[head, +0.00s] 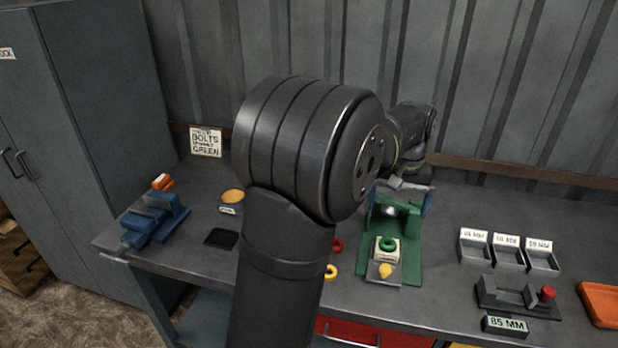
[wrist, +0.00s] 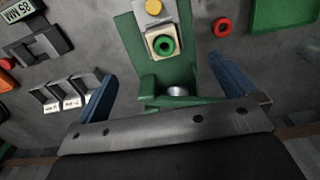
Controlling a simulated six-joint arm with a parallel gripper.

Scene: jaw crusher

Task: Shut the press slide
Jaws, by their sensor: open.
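The green press (head: 408,262) stands on the bench right of centre in the head view. Its slide (head: 376,249) is a pale block with a green ring (head: 388,244) on it and a yellow knob (head: 385,269) at the front end. The slide sits out toward the bench front, apart from the upright and its silvery round part (wrist: 177,91). In the wrist view the slide (wrist: 153,47) is ahead of my gripper. My gripper (wrist: 162,70) is open and empty, its blue fingers on either side of the press's upright. In the head view my arm hides part of the bench.
A red ring (wrist: 222,25) and a yellow ring (head: 331,272) lie left of the press in the head view. Labelled trays (head: 508,257), a dark gauge block (head: 515,297) and an orange tray (head: 603,304) are on the right. A blue vise (head: 150,222) is far left.

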